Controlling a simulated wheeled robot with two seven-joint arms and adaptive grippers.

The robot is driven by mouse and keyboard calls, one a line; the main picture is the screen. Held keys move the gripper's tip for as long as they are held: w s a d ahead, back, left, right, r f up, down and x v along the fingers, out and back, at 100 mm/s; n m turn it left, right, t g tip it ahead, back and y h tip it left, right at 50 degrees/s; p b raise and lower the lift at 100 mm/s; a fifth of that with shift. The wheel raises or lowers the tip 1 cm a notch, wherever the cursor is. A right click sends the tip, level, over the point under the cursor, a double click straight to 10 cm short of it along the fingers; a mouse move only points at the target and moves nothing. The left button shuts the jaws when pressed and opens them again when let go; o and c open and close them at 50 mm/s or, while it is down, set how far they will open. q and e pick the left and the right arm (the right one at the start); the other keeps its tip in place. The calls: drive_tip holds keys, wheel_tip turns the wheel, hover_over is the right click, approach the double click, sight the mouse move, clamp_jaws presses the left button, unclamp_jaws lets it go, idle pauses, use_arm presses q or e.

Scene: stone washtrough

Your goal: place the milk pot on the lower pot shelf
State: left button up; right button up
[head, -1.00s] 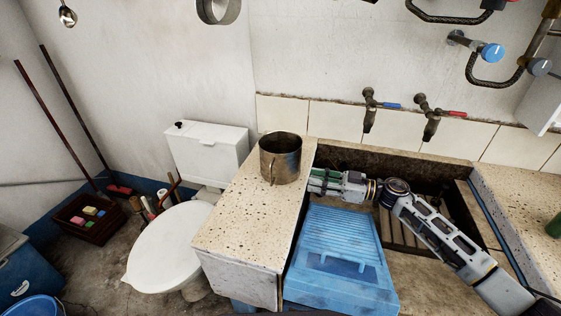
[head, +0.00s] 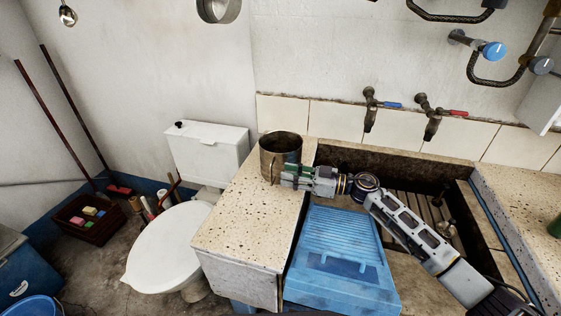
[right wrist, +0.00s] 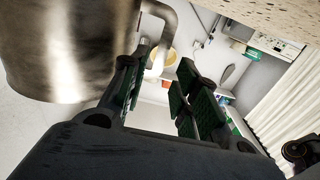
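The milk pot (head: 281,148), a worn grey-brown metal pot, stands upright on the speckled stone ledge (head: 245,215) in the head view. Its side (right wrist: 62,45) and curved handle (right wrist: 168,22) fill the upper left of the right wrist view. My right gripper (head: 284,179) is low beside the pot, at its handle. In the right wrist view, the fingers (right wrist: 164,68) are apart, with part of the handle showing in the gap between the fingertips. I cannot tell whether they touch it. My left gripper is out of view. I cannot make out the lower pot shelf.
A blue washboard (head: 340,255) leans in front of the stone trough, right of the ledge. Taps (head: 370,108) stick out from the wall behind. A toilet (head: 170,248) stands left of the ledge. A metal pan (head: 218,10) hangs on the wall above.

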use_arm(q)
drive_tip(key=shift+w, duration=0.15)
use_arm(e)
drive_tip(key=shift+a, duration=0.1)
drive_tip(key=shift+w+a+f, duration=0.15)
drive_tip(key=shift+a, duration=0.3)
drive_tip(key=shift+w+a+f, duration=0.1)
drive_tip(key=shift+w+a, duration=0.05)
drive_tip(key=shift+a, duration=0.2)
drive_tip(key=shift+w+a+f+b, duration=0.1)
drive_tip(key=shift+a+b, duration=0.3)
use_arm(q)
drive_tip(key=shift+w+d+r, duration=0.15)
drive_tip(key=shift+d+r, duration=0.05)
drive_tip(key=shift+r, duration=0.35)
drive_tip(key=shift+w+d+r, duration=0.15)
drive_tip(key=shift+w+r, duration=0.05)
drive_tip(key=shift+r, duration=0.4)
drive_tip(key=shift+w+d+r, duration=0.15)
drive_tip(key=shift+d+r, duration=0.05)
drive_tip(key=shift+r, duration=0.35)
use_arm(e)
drive_tip(key=shift+x, duration=1.25)
